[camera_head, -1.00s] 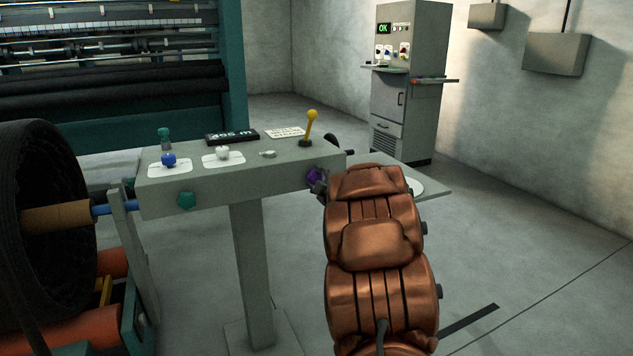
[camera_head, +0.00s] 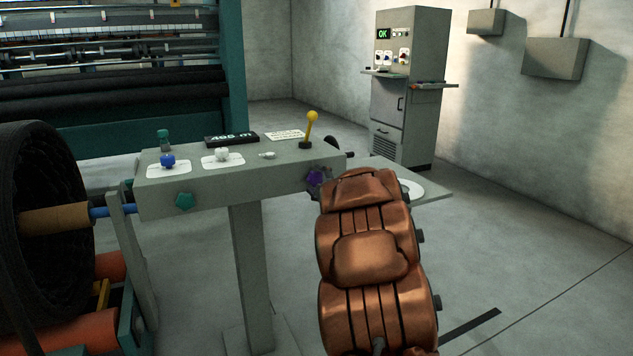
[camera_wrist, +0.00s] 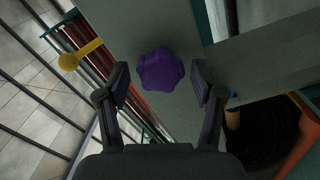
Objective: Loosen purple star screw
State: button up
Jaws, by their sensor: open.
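The purple star screw (camera_head: 316,176) is on the front face of the grey control panel (camera_head: 225,190), near its right end. My copper-coloured arm partly covers that end in the head view. In the wrist view the purple star screw (camera_wrist: 160,70) lies between the two fingers of my gripper (camera_wrist: 160,85). The fingers are spread, with a visible gap between each finger and the screw. Whether the fingertips reach as deep as the screw I cannot tell. In the head view my gripper is mostly hidden behind my arm.
A yellow-knobbed lever (camera_head: 311,122) stands on the panel top near the screw; it also shows in the wrist view (camera_wrist: 80,55). A green star knob (camera_head: 185,201) is at the panel's left. Blue (camera_head: 168,160) and white (camera_head: 222,153) knobs sit on top. A dark roll (camera_head: 45,220) stands left.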

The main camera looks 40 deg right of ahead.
aim_at(317, 180)
jog(key=shift+v, duration=2.2)
jog(key=o, duration=0.6)
jog(key=shift+c, duration=0.2)
jog(key=shift+s, duration=0.1)
jog(key=v, duration=1.1)
jog(key=shift+s+a, duration=0.15)
jog(key=shift+s, duration=0.2)
